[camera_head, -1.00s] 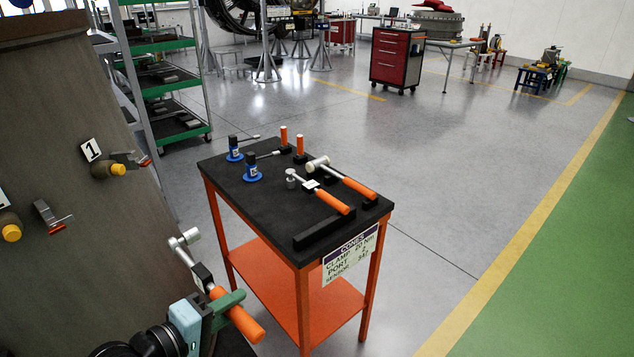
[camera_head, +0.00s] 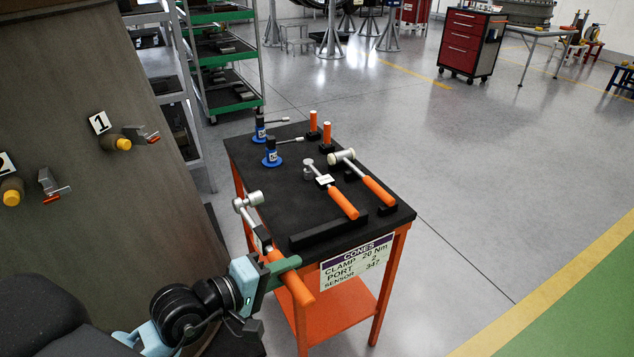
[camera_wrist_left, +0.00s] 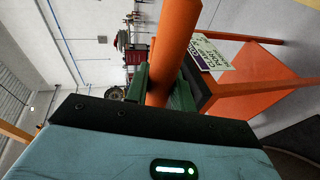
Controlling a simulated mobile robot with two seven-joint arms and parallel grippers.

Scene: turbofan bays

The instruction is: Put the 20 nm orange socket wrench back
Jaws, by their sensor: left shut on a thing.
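My left gripper (camera_head: 272,272) is shut on the orange handle of a socket wrench (camera_head: 301,290). The wrench's silver head points up and away, beside the near left edge of the cart's black top (camera_head: 285,205). In the left wrist view the orange handle (camera_wrist_left: 172,45) runs between the green fingers (camera_wrist_left: 160,90). A second orange-handled wrench (camera_head: 343,203), with a white tag, lies on the cart top. A mallet (camera_head: 374,188) with an orange handle and pale head lies to its right. My right gripper is not in view.
A black holder bar (camera_head: 328,230) lies along the cart's front edge, above a "CONES, CLAMP 20 Nm" sign (camera_head: 357,264). Two blue-based tools (camera_head: 271,155) and two upright orange handles (camera_head: 313,122) stand at the back. A grey-brown panel (camera_head: 80,170) rises at left. Floor right of the cart is clear.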

